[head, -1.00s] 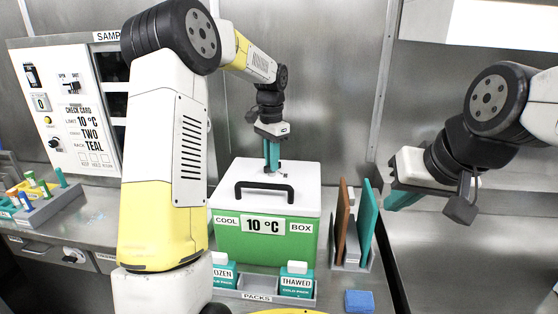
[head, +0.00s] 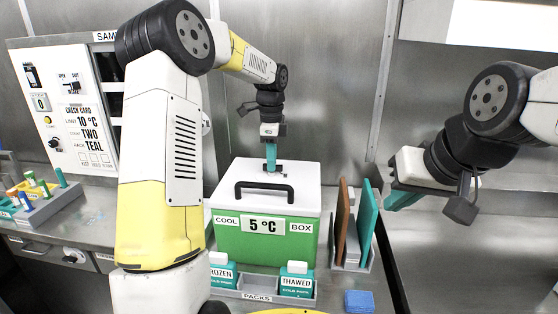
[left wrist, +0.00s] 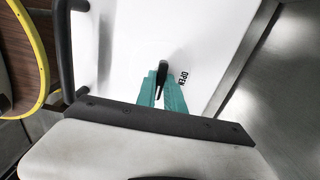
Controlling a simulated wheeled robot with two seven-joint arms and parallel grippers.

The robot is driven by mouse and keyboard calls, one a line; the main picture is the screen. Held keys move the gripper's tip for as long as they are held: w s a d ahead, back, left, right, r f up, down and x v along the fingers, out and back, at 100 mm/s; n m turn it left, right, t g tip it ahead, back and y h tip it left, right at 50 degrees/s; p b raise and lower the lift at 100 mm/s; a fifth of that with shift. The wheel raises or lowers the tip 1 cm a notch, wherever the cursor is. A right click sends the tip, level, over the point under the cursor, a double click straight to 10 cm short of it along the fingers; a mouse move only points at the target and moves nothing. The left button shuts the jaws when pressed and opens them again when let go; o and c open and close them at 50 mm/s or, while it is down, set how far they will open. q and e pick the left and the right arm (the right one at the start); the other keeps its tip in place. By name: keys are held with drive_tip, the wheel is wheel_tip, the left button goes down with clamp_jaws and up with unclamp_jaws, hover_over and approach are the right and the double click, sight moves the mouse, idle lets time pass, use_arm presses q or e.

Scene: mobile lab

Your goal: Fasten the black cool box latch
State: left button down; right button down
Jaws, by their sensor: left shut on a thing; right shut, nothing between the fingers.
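The green cool box (head: 262,246) stands on the bench with its white lid (head: 225,180) closed. Its front display reads 5 °C, and a black handle (head: 264,186) spans the front of the lid. My left gripper (head: 271,166) points down at the lid behind the handle. In the left wrist view its teal fingers (left wrist: 162,98) are shut on the black latch (left wrist: 162,74), beside the printed word OPEN. The fingers hide part of the latch. My right gripper (head: 402,200) is shut and empty, in the air right of the box.
A tray (head: 257,296) labelled PACKS with frozen and thawed cold packs sits in front of the box. A rack with brown and teal panels (head: 366,222) stands right of it. A blue sponge (head: 359,301) lies at the front. A sample cabinet (head: 60,110) stands left.

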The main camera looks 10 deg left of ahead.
use_arm(q)
drive_tip(key=shift+m, duration=0.3)
drive_tip(key=c, duration=1.4)
unclamp_jaws()
drive_tip(key=shift+c, duration=0.2)
wheel_tip(320, 180, up, 8)
drive_tip(key=shift+f, duration=0.2)
drive_tip(key=shift+r, duration=0.1)
